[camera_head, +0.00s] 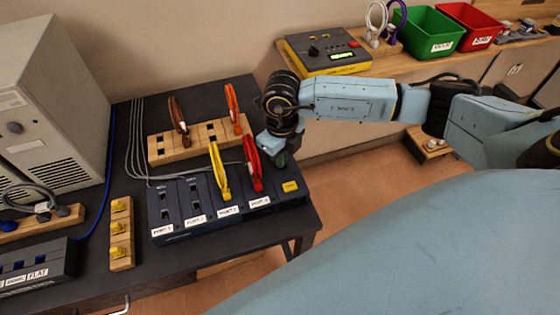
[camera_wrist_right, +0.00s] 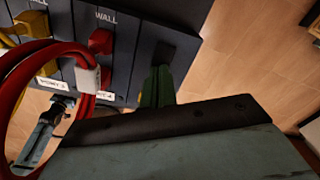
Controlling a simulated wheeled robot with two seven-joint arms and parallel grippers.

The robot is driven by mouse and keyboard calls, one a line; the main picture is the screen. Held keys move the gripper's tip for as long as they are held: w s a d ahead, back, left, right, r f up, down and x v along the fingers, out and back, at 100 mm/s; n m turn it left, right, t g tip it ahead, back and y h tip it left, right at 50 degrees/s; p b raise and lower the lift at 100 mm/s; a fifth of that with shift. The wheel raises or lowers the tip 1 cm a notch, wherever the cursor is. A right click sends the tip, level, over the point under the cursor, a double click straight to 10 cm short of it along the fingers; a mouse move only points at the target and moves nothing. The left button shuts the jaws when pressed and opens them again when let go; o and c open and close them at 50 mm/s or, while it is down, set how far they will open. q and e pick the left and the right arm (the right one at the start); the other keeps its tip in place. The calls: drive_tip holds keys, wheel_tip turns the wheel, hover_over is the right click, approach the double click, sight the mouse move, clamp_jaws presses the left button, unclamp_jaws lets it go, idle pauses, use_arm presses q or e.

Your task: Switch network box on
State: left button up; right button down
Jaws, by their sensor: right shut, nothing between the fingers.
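The network box (camera_head: 205,214) is a long dark box with labelled ports near the table's front right edge. A yellow cable (camera_head: 219,172) and a red cable (camera_head: 253,164) stand plugged into it. A yellow label (camera_head: 290,187) is at its right end. My right gripper (camera_head: 281,160) is shut and empty, above the back right of the box. In the right wrist view its green fingertips (camera_wrist_right: 157,86) are close to a black switch (camera_wrist_right: 165,52) on the box, whether touching I cannot tell. My left gripper is not in view.
A wooden holder (camera_head: 160,151) with brown and orange cables stands behind the box. A wooden strip (camera_head: 120,235) with yellow plugs and a computer tower (camera_head: 50,110) are to the left. A yellow-black device (camera_head: 325,52), green bin (camera_head: 432,33) and red bin (camera_head: 472,24) stand at the back.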

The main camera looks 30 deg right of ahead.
drive_tip(key=shift+f+b, duration=0.3)
drive_tip(key=shift+f, duration=0.15)
drive_tip(key=shift+r, duration=0.1)
drive_tip(key=shift+r+p, duration=2.55)
drive_tip(key=shift+r, duration=0.95)
drive_tip(key=shift+f, duration=0.1)
